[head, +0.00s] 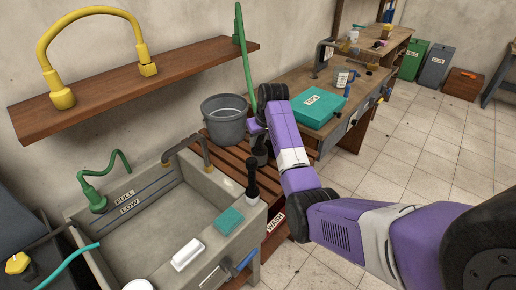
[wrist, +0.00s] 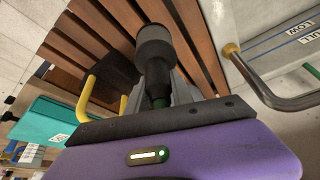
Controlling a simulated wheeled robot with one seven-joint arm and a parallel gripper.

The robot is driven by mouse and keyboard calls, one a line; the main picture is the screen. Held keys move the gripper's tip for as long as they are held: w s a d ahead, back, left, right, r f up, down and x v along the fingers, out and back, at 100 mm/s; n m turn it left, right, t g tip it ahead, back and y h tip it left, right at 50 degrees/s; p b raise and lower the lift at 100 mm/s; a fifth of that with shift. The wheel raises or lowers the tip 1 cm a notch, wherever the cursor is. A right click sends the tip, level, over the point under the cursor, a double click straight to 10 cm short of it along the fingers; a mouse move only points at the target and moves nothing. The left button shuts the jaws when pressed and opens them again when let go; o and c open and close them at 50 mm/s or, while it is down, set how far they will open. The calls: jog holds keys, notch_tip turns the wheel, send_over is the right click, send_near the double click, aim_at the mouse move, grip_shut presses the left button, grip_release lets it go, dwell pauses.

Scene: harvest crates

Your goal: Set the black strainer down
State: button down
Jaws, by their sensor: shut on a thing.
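In the head view, my gripper (head: 261,138) is over the brown slatted bench (head: 229,157), beside the grey bucket. The strainer's dark body shows just under it and is small there. In the wrist view the strainer's far end is over the slats (wrist: 196,32). I cannot tell whether it touches them.
The grey bucket (head: 224,118) stands on the bench, left of my gripper. The concrete sink (head: 222,215) is in front, with a black upright object (head: 252,190) and a teal sponge (head: 229,221) on its edge. A teal case (head: 310,106) lies on the workbench behind.

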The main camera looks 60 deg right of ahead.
aim_at(258, 148)
jog(key=shift+f, duration=2.15)
jog(key=shift+f, duration=0.15)
jog(key=c, duration=1.1)
grip_release()
jog(key=shift+r, duration=0.4)
jog(key=v, duration=1.1)
jog(key=shift+s+r, duration=0.1)
jog(key=shift+r, duration=0.15)
